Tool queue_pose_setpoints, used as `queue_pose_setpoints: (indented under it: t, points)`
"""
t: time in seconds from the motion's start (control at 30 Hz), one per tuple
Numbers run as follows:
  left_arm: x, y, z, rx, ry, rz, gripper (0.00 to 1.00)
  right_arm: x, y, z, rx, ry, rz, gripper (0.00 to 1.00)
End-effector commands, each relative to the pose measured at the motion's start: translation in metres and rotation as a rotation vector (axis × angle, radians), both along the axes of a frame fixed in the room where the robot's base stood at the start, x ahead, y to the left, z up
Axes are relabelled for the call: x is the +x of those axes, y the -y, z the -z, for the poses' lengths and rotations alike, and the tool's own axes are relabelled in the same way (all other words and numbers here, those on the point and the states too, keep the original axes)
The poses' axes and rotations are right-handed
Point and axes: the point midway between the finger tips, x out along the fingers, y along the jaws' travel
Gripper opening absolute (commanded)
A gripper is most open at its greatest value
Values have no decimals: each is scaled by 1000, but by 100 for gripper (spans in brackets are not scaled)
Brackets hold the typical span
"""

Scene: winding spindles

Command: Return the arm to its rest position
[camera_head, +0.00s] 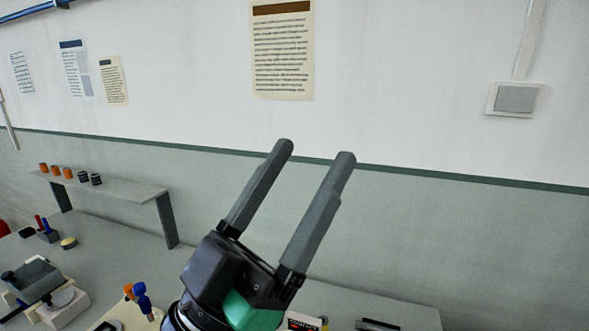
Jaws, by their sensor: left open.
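My left gripper (317,153) is large in the middle of the head view. Its two grey fingers point up and slightly right, well apart, with only wall behind the gap. It is open and empty, and touches nothing that I can see. Its dark body with a green patch hides part of the bench behind it. My right gripper is not in view.
A grey bench (130,244) runs along the wall. A raised shelf (120,188) at the left bears several orange and dark spools (68,173). A grey device (36,280) and blue and orange pieces (139,295) stand in front. The space around the fingers is clear.

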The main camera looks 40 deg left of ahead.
Motion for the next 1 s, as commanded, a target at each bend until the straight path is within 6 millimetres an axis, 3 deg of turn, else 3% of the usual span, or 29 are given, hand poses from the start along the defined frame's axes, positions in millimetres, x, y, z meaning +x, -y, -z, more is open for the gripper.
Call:
queue_pose_setpoints:
  t: [0.03,0.1,0.37,0.47,0.57,0.67,0.9,1.0]
  points:
    - [-8,4,-15,14,37,6,76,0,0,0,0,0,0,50]
    - [-14,7,-25,27,61,11,76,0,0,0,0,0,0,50]
    - [-15,7,-27,29,64,10,76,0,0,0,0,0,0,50]
    - [-14,7,-37,29,64,10,76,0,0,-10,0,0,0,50]
    - [-14,7,-62,28,64,9,76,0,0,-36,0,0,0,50]
    - [-14,6,-103,28,64,10,76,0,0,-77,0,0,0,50]
    - [-14,6,-225,28,64,10,76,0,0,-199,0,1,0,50]
    - [-14,6,-268,28,64,10,76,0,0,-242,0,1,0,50]
